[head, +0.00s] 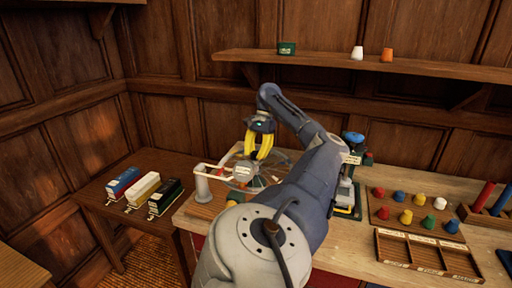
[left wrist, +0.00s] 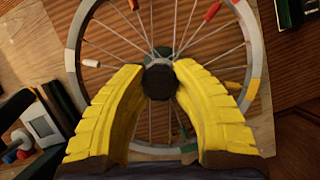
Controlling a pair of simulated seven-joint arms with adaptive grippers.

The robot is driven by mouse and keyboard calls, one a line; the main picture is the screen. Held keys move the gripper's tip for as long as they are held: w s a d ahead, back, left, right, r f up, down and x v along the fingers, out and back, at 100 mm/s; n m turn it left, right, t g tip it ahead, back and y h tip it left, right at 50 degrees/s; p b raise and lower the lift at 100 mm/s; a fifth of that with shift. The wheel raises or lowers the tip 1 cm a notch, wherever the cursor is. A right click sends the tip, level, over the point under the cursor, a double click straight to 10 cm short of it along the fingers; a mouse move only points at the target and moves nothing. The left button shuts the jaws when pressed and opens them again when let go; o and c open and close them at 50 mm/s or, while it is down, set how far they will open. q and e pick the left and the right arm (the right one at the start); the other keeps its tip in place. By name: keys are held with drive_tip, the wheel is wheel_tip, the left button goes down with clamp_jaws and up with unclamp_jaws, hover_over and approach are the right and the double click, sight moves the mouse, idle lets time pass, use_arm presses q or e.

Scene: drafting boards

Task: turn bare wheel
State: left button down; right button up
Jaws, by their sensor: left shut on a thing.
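The bare spoked wheel (head: 287,160) lies at the left part of the workbench in the head view, partly behind my arm. In the left wrist view the wheel's rim (left wrist: 74,47) is grey with white, yellow and orange-red parts, and thin spokes run to a dark hub (left wrist: 160,82). My left gripper (head: 261,150) reaches down over the wheel. Its yellow fingers, which also show in the left wrist view (left wrist: 159,76), are shut on the hub from both sides. The fingers hide the lower sides of the wheel. My right gripper is not in view.
A grey cylinder (head: 202,183) stands left of the wheel. A blue-topped device (head: 353,137) is right of my arm. A pegboard (head: 385,213) with several coloured pegs and a compartment tray (head: 427,240) are farther right. A lower side table (head: 139,165) holds three boxes.

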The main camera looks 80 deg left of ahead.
use_arm(q)
drive_tip(key=c, duration=1.1)
unclamp_jaws()
drive_tip(key=shift+s+d, duration=0.15)
drive_tip(key=shift+s, duration=0.1)
drive_tip(key=shift+o, duration=1)
drive_tip(key=shift+w, duration=0.15)
drive_tip(key=shift+r, duration=0.1)
drive_tip(key=v, duration=0.7)
drive_tip(key=shift+r, duration=0.15)
